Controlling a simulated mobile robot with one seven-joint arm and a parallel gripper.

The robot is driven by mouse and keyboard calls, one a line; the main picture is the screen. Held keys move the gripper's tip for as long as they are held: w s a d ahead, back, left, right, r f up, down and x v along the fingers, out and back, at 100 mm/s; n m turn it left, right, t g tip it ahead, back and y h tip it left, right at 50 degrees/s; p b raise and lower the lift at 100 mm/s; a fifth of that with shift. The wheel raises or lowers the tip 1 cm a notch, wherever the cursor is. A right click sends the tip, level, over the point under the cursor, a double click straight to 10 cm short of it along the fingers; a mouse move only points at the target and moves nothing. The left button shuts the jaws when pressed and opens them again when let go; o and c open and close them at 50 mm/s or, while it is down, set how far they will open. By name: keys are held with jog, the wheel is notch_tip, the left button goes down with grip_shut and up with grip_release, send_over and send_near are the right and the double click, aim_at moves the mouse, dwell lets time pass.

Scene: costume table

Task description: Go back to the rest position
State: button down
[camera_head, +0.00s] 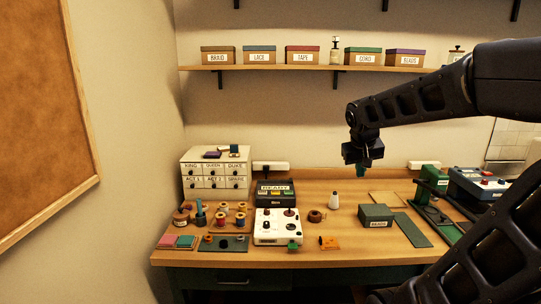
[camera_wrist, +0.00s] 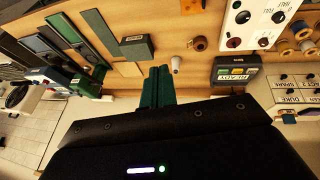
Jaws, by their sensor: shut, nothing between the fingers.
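My gripper (camera_head: 362,168) hangs in the air above the back middle of the costume table (camera_head: 330,258), to the right of the white cone-shaped spool. Its dark green fingers (camera_wrist: 157,86) are closed together and hold nothing. In the wrist view they point toward the tabletop, clear of the objects. My arm reaches in from the right side of the head view.
A white drawer cabinet (camera_head: 217,175), a dark labelled box (camera_head: 275,193), a white control panel (camera_head: 267,235) and thread spools stand at left. A green box (camera_head: 376,215), a green mat (camera_head: 412,230) and a green machine (camera_head: 432,182) stand at right. A shelf (camera_head: 300,68) spans the wall.

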jog(key=s+f+y, duration=0.2)
jog(key=s, duration=0.9)
jog(key=shift+s, duration=0.25)
